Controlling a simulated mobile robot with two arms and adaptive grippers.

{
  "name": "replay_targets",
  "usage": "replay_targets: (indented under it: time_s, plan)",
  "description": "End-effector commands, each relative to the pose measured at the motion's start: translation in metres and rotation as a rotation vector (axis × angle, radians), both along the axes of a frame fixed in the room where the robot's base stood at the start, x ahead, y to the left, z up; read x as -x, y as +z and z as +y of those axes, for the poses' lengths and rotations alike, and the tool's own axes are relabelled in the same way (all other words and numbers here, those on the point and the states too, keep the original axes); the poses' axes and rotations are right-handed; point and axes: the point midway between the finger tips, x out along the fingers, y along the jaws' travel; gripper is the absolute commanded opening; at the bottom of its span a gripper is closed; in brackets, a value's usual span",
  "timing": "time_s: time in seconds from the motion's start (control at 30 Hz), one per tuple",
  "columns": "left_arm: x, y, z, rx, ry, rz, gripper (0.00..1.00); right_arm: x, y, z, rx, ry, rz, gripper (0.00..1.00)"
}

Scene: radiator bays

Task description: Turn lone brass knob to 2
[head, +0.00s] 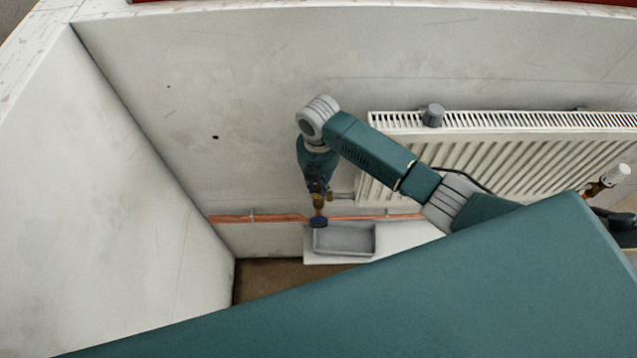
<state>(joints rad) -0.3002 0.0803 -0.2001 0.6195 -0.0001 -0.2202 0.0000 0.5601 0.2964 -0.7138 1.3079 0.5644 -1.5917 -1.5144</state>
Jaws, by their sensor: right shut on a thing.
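The brass knob (319,201) is a small brass-coloured piece at the radiator's lower left, just above the copper pipe. My right gripper (318,191) points down from above and is shut on it. The fingers and the arm's end cover most of the knob, so its scale and the number it stands at cannot be read. A small dark blue round part (318,221) sits just below, in front of the pipe. My left gripper is not in view.
The white radiator (520,158) fills the right, with a grey cylinder (432,115) on top and a white-headed valve (615,174) at far right. A grey tray (344,239) lies below the pipe (270,218). A side wall (110,200) bounds the left.

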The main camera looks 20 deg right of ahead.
Motion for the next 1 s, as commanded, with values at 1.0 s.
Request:
replay_targets:
  time_s: [1.0]
  plan:
    - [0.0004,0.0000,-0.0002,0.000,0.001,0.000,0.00,0.0008,-0.0004,0.0010,-0.002,-0.124,0.002,0.36]
